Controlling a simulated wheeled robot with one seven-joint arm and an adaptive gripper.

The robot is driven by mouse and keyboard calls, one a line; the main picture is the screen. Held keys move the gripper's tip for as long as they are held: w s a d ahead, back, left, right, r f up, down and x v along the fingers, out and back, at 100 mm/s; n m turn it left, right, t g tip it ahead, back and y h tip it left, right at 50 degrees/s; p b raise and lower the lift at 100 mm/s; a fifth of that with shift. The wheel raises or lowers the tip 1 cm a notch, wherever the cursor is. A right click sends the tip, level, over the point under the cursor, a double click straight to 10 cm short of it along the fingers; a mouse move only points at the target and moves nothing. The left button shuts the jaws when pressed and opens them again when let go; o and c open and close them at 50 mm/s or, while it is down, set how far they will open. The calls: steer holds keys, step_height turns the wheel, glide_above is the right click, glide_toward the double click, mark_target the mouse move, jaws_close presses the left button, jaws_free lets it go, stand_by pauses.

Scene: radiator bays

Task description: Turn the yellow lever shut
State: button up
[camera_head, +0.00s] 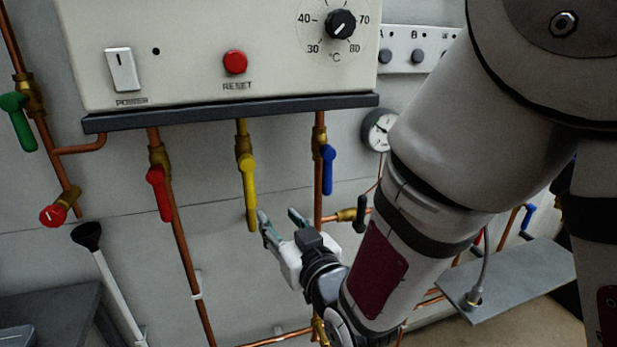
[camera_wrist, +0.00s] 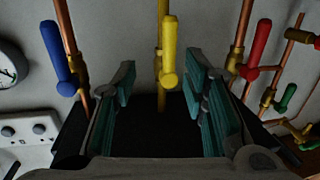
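The yellow lever (camera_head: 249,190) hangs straight down, in line with the pipe from its brass valve under the boiler box. In the wrist view the yellow lever (camera_wrist: 169,48) shows in the gap between my fingers, nearer the right one. My gripper (camera_head: 277,216) is open and empty, just right of and below the lever's lower end in the head view. In the wrist view my gripper (camera_wrist: 160,72) has its two teal-padded fingers spread wide, and neither visibly touches the lever.
A red lever (camera_head: 159,193) hangs to the left and a blue lever (camera_head: 328,168) to the right, both close by. The boiler box (camera_head: 200,50) with its dark lower ledge (camera_head: 230,112) is above. A gauge (camera_head: 378,130) and a black-handled valve (camera_head: 360,214) are at right.

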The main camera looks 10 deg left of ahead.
mark_target(252, 193)
steer(key=shift+y, duration=0.4)
steer(key=x, duration=0.4)
steer(key=p+x, duration=0.1)
steer(key=x, duration=0.4)
steer(key=s+a+x, duration=0.1)
steer(key=x, duration=0.4)
steer(key=shift+c, duration=0.4)
jaws_close()
